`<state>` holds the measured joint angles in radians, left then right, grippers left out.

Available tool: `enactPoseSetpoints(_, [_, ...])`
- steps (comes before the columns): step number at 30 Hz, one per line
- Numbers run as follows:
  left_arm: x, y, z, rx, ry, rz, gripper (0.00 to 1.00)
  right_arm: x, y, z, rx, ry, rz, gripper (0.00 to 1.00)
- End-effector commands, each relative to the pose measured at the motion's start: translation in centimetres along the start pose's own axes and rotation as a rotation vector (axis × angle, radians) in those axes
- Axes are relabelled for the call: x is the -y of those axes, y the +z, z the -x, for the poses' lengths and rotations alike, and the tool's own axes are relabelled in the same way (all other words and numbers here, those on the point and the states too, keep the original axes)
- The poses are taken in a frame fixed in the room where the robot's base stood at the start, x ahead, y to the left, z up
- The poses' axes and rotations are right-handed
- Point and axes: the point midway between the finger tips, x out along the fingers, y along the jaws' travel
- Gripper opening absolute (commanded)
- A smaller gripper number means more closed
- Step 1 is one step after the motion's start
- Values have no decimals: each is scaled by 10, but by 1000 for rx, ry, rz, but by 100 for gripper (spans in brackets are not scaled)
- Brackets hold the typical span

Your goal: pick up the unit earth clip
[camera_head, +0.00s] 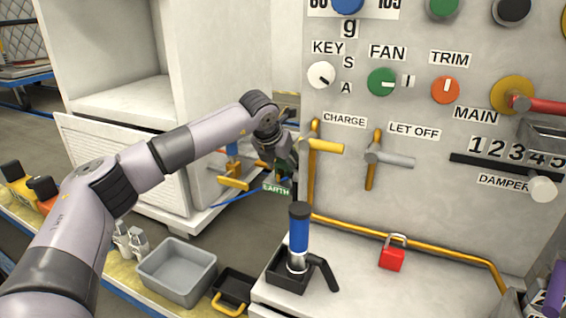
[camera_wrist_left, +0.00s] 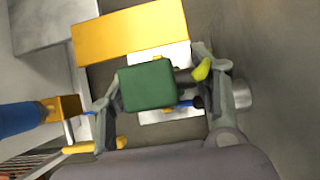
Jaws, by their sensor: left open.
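The earth clip appears as a green block (camera_wrist_left: 148,86) in the left wrist view. It lies between the two spread fingers of my left gripper (camera_wrist_left: 157,88), with its left side close to one finger and a gap on the other side. Whether either finger touches it I cannot tell. In the head view my left gripper (camera_head: 279,158) is at the gap between the white cabinet and the grey panel, just above the EARTH label (camera_head: 276,188). There the clip is mostly hidden by the gripper. My right gripper is not in view.
A yellow block (camera_wrist_left: 130,32) lies just beyond the clip. The yellow CHARGE lever (camera_head: 325,146) is close to the gripper's right. A blue cable (camera_head: 235,199) runs below.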

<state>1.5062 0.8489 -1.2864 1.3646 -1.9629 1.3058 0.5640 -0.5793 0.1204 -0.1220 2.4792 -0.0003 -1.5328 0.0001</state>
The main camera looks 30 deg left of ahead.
Motion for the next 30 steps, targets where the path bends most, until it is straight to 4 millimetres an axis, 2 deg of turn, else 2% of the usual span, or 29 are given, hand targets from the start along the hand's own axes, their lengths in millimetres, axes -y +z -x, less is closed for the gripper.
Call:
enactPoseSetpoints(5, [0,0,0,0,0,0,56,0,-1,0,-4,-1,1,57])
enactPoseSetpoints(27, [0,0,1,1,0,0,7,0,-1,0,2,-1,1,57])
enactPoseSetpoints(30, [0,1,1,1,0,0,4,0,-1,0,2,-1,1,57])
